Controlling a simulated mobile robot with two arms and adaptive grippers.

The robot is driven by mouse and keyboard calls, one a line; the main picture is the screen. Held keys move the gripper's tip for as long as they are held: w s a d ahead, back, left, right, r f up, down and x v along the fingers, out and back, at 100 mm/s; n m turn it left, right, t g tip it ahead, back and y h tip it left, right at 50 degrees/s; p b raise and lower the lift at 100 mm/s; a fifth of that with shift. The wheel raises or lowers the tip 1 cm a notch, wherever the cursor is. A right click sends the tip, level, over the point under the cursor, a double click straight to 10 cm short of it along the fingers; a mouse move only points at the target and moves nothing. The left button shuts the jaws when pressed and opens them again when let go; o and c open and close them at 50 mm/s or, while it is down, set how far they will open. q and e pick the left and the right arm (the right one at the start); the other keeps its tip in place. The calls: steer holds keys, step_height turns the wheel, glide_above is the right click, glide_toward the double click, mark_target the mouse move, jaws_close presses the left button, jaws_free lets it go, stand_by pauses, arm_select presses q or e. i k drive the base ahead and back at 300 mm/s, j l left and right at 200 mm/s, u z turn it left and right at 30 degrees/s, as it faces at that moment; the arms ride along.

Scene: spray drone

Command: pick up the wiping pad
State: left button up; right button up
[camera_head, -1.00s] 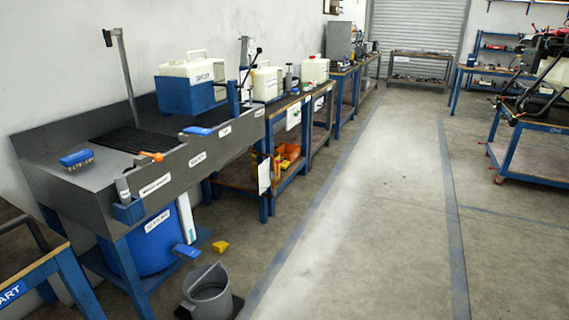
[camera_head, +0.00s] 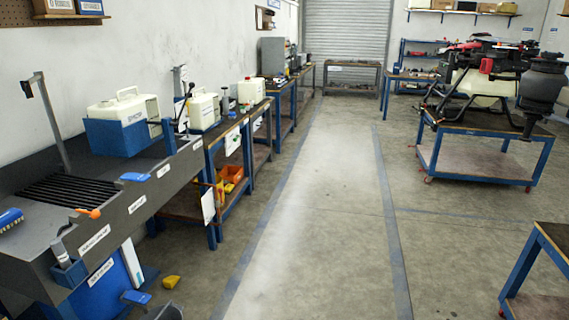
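No item in view is clearly marked as the wiping pad. A small yellow block (camera_head: 171,282) lies on the floor beside the sink bench. A flat blue piece (camera_head: 135,177) sits on the sink's front rim. A blue brush-like block (camera_head: 10,218) lies on the sink top at the left edge. I cannot tell which of these, if any, is the pad. Neither of my grippers is in view.
The grey sink bench (camera_head: 120,215) and several worktables run along the left wall. A drone (camera_head: 490,85) stands on a blue-framed cart (camera_head: 480,155) at the right. A table corner (camera_head: 540,250) juts in at lower right. The middle floor is clear.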

mark_target(229, 187)
steer(key=i, duration=5.35)
steer(key=i+u, duration=0.2)
steer(key=i, duration=0.25)
steer(key=i+l+u, duration=0.25)
steer(key=i, duration=0.2)
steer(key=i+l+u, duration=0.2)
steer(key=i, duration=0.25)
